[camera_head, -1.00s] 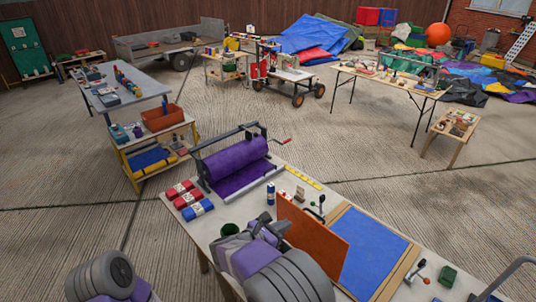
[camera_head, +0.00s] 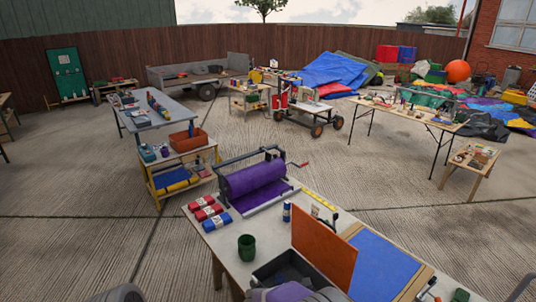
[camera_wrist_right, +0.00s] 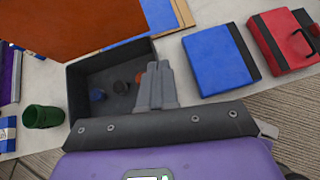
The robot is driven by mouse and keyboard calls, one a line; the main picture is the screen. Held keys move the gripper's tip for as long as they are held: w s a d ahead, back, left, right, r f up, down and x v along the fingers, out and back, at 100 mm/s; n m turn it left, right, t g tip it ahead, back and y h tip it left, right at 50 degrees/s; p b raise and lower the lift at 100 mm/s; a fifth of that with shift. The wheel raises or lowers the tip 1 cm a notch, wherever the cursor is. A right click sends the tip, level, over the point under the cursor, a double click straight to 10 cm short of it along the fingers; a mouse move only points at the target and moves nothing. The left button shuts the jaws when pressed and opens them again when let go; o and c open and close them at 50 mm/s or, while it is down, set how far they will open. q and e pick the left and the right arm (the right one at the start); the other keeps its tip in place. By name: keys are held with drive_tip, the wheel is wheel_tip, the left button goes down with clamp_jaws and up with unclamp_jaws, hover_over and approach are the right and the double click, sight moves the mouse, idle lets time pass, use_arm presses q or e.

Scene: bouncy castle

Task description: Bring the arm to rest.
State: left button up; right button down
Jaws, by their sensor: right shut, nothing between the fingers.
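My right gripper (camera_wrist_right: 155,85) shows in the right wrist view with its two grey fingers together and nothing between them. It points over a black open tray (camera_wrist_right: 85,80) on the work table; I cannot tell its height above the tray. In the head view, only a purple and grey part of my arm shows at the bottom edge, in front of the black tray (camera_head: 262,276). A grey rounded part of mine shows at the lower left. My left gripper is out of view.
A green cup (camera_head: 247,247) stands left of the tray. An orange panel (camera_head: 323,248) stands upright beside a blue board (camera_head: 378,265). A purple roll (camera_head: 255,180) sits on a crank frame behind. A blue case (camera_wrist_right: 220,60) and a red case (camera_wrist_right: 285,40) lie right of the tray.

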use_arm(q)
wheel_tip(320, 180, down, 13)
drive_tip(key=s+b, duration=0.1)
drive_tip(key=b, duration=1.1)
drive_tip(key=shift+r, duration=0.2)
use_arm(e)
drive_tip(key=s+f+m+g+y, duration=0.1)
drive_tip(key=s+f+m+y, duration=0.3)
drive_tip(key=s+f+m, duration=0.4)
drive_tip(key=s+a+f+m+g+y, duration=0.1)
drive_tip(key=s+f+m+y, duration=0.4)
drive_tip(key=f, duration=0.9)
drive_tip(key=s+a+f+m+g+y, duration=0.1)
drive_tip(key=s+f+m+y, duration=0.3)
drive_tip(key=s+f+m, duration=0.7)
drive_tip(key=f+m+g, duration=0.1)
drive_tip(key=m, duration=0.1)
drive_tip(key=shift+s+a+m+g, duration=0.25)
drive_tip(key=shift+s+m+g, duration=0.05)
drive_tip(key=shift+s+g, duration=0.1)
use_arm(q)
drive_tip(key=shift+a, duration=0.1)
use_arm(e)
drive_tip(key=shift+a, duration=0.1)
